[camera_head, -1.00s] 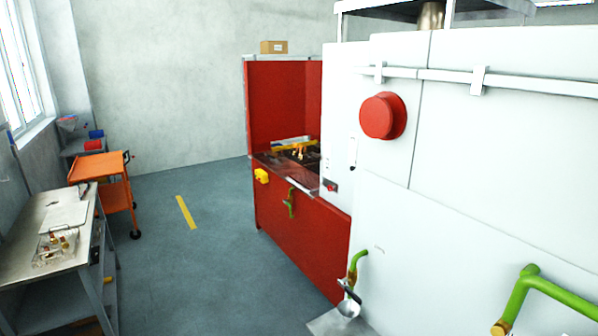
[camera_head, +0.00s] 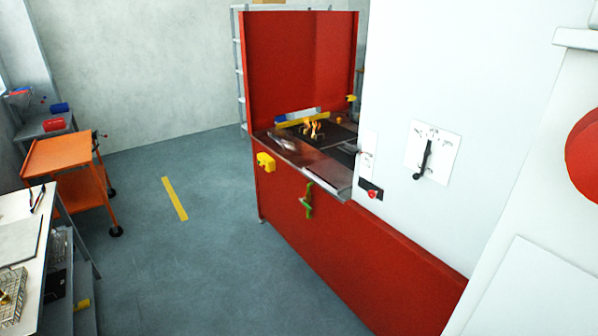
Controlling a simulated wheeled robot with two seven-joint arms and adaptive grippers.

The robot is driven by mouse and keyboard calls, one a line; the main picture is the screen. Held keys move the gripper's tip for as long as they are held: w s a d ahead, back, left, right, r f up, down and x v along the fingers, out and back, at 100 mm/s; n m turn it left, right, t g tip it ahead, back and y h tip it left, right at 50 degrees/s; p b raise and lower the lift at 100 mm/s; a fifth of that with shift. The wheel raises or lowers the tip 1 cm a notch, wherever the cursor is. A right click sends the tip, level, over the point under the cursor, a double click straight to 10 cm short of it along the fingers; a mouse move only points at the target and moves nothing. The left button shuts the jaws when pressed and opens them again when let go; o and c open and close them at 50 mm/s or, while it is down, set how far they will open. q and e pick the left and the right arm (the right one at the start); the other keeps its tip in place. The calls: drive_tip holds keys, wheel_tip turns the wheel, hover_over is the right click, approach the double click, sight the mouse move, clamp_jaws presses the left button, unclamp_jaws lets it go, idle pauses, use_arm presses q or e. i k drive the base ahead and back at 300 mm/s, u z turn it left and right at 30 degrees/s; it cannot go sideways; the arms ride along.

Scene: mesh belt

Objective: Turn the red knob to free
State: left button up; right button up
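A small red knob (camera_head: 372,194) sits on a dark plate low on the white machine's face, at the corner beside the red-walled section. Any marking on its plate is too small to read. A much larger red round piece (camera_head: 583,155) sits on the white housing and is cut off by the right edge. Neither of my grippers is in view, so nothing shows touching the knob.
Right of the knob is a black lever (camera_head: 425,160) on a white marked plate. The red housing (camera_head: 340,250) has a yellow box (camera_head: 265,162) and a green handle (camera_head: 307,200). An orange cart (camera_head: 62,155) and a workbench (camera_head: 30,232) stand left. The grey floor (camera_head: 190,270) between is clear.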

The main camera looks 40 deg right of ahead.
sight(371, 193)
drive_tip(key=u, duration=0.05)
drive_tip(key=i, duration=1.95)
drive_tip(key=z, duration=0.85)
drive_tip(key=i, duration=1.15)
drive_tip(key=z, duration=0.95)
